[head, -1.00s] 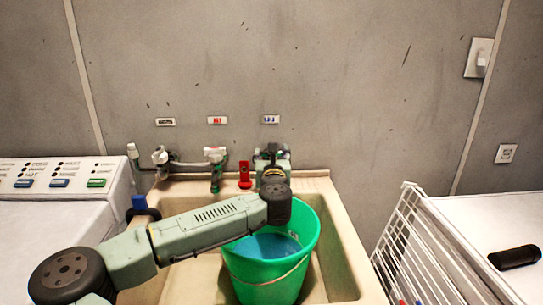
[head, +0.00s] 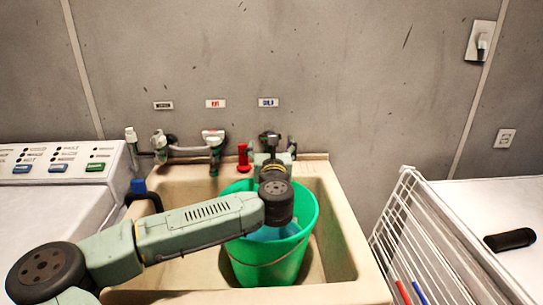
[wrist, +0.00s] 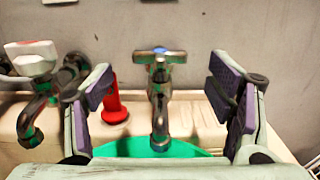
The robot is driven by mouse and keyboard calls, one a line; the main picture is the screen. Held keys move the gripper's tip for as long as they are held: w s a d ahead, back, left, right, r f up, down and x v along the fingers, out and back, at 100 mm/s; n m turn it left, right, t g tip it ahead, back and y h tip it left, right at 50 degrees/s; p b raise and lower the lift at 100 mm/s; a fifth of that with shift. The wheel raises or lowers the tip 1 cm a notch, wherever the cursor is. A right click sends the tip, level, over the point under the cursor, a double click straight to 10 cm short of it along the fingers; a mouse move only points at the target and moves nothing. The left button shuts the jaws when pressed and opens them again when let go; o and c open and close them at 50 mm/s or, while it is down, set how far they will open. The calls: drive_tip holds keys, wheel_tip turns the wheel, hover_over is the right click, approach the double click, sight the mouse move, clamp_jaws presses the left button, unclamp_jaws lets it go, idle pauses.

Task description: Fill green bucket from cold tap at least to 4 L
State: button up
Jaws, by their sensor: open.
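The green bucket (head: 268,262) stands upright in the sink, and bluish water (head: 272,234) shows inside it, partly hidden by my arm. I cannot read the level. The cold tap (wrist: 160,100), with a blue-marked cross handle (wrist: 160,55), shows in the middle of the wrist view, its spout above the bucket's green rim (wrist: 150,148). I cannot tell whether water runs from it. My gripper (wrist: 162,85) is open, with its purple-padded fingers to either side of the tap and apart from it. In the head view my gripper (head: 273,145) hides most of this tap.
The beige sink (head: 338,255) surrounds the bucket. A red-and-white-handled tap (head: 213,140) and a red object (head: 243,157) stand left of the cold tap. A white drying rack (head: 405,225) stands close on the right, a panelled machine (head: 60,160) on the left.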

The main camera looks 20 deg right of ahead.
drive_tip(key=v, duration=0.6)
drive_tip(key=shift+s, duration=0.25)
drive_tip(key=shift+a, duration=0.1)
